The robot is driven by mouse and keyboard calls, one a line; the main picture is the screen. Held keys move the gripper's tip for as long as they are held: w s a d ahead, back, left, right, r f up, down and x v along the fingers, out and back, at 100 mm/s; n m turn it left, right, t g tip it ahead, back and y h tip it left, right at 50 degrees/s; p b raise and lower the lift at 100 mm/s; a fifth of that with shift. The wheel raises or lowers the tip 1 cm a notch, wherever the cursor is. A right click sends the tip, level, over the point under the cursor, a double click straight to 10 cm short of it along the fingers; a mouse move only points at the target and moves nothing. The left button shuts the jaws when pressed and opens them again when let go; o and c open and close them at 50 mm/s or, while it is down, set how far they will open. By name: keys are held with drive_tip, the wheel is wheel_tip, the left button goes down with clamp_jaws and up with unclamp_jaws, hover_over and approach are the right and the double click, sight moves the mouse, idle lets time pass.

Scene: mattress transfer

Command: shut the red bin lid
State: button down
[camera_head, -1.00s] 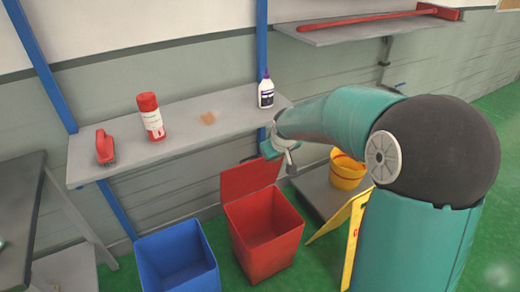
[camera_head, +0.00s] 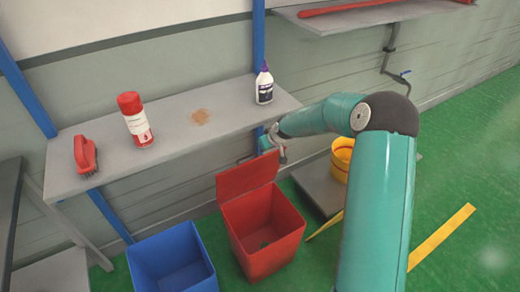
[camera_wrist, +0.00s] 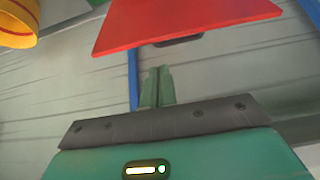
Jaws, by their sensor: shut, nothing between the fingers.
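The red bin (camera_head: 268,262) stands on the green floor with its red lid (camera_head: 247,177) up, tilted open at the back. The bin's inside shows, with a small dark spot at the bottom. My gripper (camera_head: 276,152) is just above and beside the lid's upper right corner. In the wrist view my gripper's fingers (camera_wrist: 157,82) are shut together and empty. The red lid (camera_wrist: 180,20) lies beyond the fingertips there, with a dark piece at its edge. I cannot tell whether they touch.
A blue bin (camera_head: 172,265) stands left of the red one. A grey shelf (camera_head: 190,155) behind holds a red brush (camera_head: 86,155), a red-capped can (camera_head: 136,120) and a white bottle (camera_head: 264,86).

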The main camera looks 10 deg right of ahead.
drive_tip(key=x, duration=0.9)
drive_tip(key=shift+a+f, duration=0.15)
drive_tip(key=shift+f, duration=0.1)
drive_tip(key=shift+s, duration=0.15)
